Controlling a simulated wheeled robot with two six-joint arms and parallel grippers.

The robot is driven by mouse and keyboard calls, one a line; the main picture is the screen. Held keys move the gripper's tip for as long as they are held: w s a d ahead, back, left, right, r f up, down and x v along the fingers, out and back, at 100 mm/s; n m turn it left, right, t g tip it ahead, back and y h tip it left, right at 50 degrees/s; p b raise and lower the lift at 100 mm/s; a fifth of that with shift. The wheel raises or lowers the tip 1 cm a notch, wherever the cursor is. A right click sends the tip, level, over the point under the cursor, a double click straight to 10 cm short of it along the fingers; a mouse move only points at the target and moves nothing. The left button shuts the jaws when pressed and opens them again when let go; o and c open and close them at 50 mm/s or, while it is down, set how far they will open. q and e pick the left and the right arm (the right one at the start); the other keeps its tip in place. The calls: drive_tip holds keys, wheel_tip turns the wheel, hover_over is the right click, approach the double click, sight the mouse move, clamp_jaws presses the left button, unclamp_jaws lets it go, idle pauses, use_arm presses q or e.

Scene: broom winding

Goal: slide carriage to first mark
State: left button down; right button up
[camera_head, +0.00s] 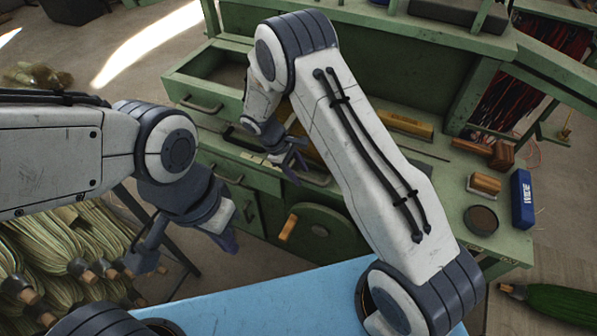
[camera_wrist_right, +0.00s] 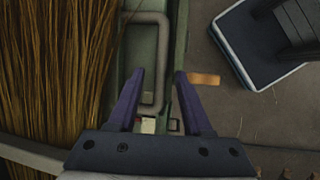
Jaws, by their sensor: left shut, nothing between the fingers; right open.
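The green winding bench (camera_head: 440,175) stands ahead; I cannot pick out the carriage or its first mark for certain. My right gripper (camera_head: 290,160) is over the bench's front edge, partly behind my arm. In the right wrist view it (camera_wrist_right: 159,74) is open and empty. A grey-green loop handle (camera_wrist_right: 148,60) shows between and beyond its fingers; I cannot tell if they touch. Broom bristles (camera_wrist_right: 60,70) fill the left of that view. My left gripper (camera_head: 228,240) is shut and empty, in front of the bench at lower left, apart from it.
A crank with a wooden handle (camera_head: 287,228) is on the bench front. A yellow bar (camera_head: 405,122), wooden block (camera_head: 485,184), round dark tin (camera_head: 481,219) and blue box (camera_head: 522,199) lie on the bench. Fibre bundles (camera_head: 60,250) are at lower left; a green bundle (camera_head: 555,303) lies at lower right.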

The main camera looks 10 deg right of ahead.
drive_tip(key=b+v, duration=0.2)
drive_tip(key=v, duration=0.8)
drive_tip(key=shift+r, duration=0.15)
drive_tip(key=shift+a, duration=0.1)
drive_tip(key=s+a+r+y, duration=0.1)
drive_tip(key=s+r+y, duration=0.1)
drive_tip(key=s, duration=0.7)
drive_tip(key=s+a+r+m+t+y, duration=0.1)
drive_tip(key=s+r, duration=0.4)
drive_tip(key=s, duration=0.5)
drive_tip(key=s+a+r+m+y, duration=0.1)
drive_tip(key=s+r, duration=0.3)
drive_tip(key=s, duration=0.5)
drive_tip(key=shift+s+a+y, duration=0.35)
drive_tip(key=shift+a+y, duration=0.4)
drive_tip(key=shift+y, duration=0.15)
drive_tip(key=shift+r, duration=0.1)
drive_tip(key=shift+d, duration=0.1)
